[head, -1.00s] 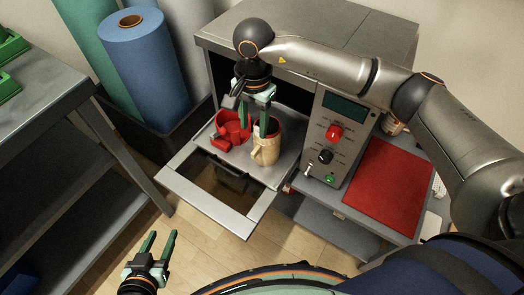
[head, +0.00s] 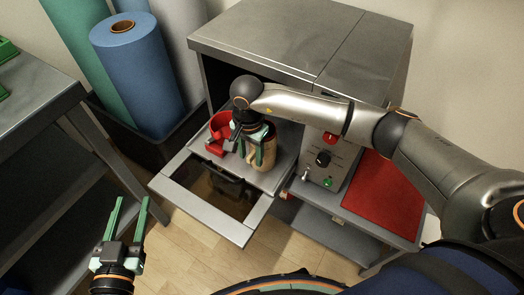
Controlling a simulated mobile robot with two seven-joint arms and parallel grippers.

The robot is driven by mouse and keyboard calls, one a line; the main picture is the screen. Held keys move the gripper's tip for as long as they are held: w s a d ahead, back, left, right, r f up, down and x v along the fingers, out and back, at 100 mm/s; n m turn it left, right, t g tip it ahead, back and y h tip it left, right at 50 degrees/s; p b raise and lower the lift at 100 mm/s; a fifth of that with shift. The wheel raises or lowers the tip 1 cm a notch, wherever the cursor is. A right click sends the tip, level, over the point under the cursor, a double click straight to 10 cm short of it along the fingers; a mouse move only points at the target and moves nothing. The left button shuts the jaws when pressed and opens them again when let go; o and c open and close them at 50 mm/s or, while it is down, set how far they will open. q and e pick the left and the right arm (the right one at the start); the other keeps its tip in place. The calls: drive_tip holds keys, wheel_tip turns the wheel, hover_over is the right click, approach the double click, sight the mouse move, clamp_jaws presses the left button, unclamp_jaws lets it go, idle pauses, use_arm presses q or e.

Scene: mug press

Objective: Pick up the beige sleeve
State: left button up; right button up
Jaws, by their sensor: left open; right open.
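The beige sleeve (head: 268,156) stands upright on the pulled-out tray of the press, partly hidden behind my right gripper. My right gripper (head: 251,156) points down from above with its green fingers open. Its fingers are at the left, near side of the sleeve; I cannot tell whether they touch it or straddle its wall. A red sleeve (head: 222,124) sits on the tray just to the left. My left gripper (head: 130,205) is open and empty at the lower left, over the floor and away from the sleeve.
The oven-like press (head: 290,40) stands over the tray (head: 283,175), with a control panel (head: 325,165) to the right. A red mat (head: 385,198) lies further right. A drawer-like frame (head: 232,229) sticks out in front. A blue roll (head: 140,65) and a grey table (head: 35,110) are at left.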

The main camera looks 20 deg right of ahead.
drive_tip(key=shift+f, duration=0.2)
drive_tip(key=shift+c, duration=0.3)
clamp_jaws()
